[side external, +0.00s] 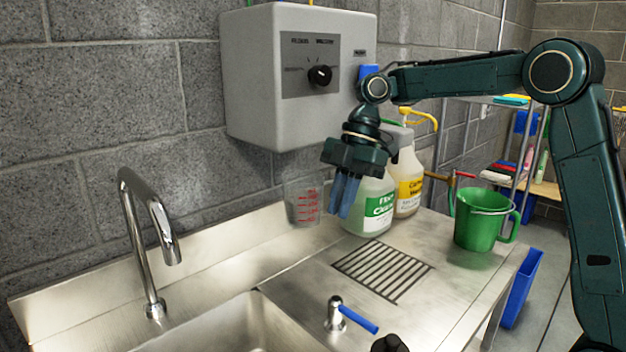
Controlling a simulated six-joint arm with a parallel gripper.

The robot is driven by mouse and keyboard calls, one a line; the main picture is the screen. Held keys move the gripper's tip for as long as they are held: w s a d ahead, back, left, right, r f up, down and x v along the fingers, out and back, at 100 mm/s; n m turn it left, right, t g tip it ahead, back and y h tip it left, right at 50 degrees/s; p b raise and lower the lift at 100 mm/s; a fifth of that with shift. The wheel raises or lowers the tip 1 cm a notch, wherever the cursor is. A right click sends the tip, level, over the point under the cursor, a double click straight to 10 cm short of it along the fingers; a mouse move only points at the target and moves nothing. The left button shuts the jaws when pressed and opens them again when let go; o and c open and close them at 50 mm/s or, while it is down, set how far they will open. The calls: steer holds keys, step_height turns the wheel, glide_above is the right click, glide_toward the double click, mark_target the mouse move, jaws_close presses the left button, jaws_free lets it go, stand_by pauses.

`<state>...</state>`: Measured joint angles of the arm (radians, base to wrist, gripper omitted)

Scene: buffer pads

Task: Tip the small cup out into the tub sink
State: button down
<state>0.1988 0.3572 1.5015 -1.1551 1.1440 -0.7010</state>
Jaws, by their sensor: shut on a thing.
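The small cup (304,204) is clear with red measuring marks and looks about upright. My gripper (345,208) points down with its blue fingers shut on the cup's right side, above the back of the steel counter. The contact itself is hard to see, and I cannot tell what is inside the cup. The tub sink (238,328) is at the lower left, in front of and below the cup; only part of its basin shows.
A chrome faucet (152,240) arches at the left. A spray bottle (371,208) and a pump bottle (408,185) stand close behind my gripper. A green jug (481,218) is at right. A blue-handled valve (350,318) stands in front. A grey dispenser box (280,75) hangs above.

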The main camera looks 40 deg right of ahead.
mark_target(295, 218)
steer(key=shift+n+g, duration=0.4)
steer(key=shift+n, duration=0.5)
steer(key=a, duration=0.3)
steer(key=w+a, duration=0.1)
steer(key=a, duration=0.2)
steer(key=w+a+f, duration=0.1)
steer(key=a, duration=0.1)
steer(key=shift+w+a+f, duration=0.1)
steer(key=shift+w+a, duration=0.1)
steer(key=shift+a, duration=0.2)
step_height(295, 218, down, 26)
steer(key=shift+d+f, duration=0.1)
steer(key=shift+f, duration=0.1)
steer(key=s+t+h, duration=0.1)
steer(key=s+a+f+t+h, duration=0.1)
steer(key=t, duration=0.1)
steer(key=a+t+h, duration=0.1)
steer(key=h, duration=0.1)
steer(key=shift+s+a+f+n+t, duration=0.25)
steer(key=shift+s+f+n+t, duration=0.05)
steer(key=shift+s+f, duration=0.1)
steer(key=shift+s+a+r+t+h, duration=0.4)
steer(key=shift+s+r+t+h, duration=0.1)
steer(key=shift+t+h, duration=0.25)
steer(key=shift+s+a+r+n+t+h+b, duration=0.15)
steer(key=shift+r+n+t+h+b, duration=0.15)
steer(key=shift+r+t+h+b, duration=0.75)
stand_by(1.9)
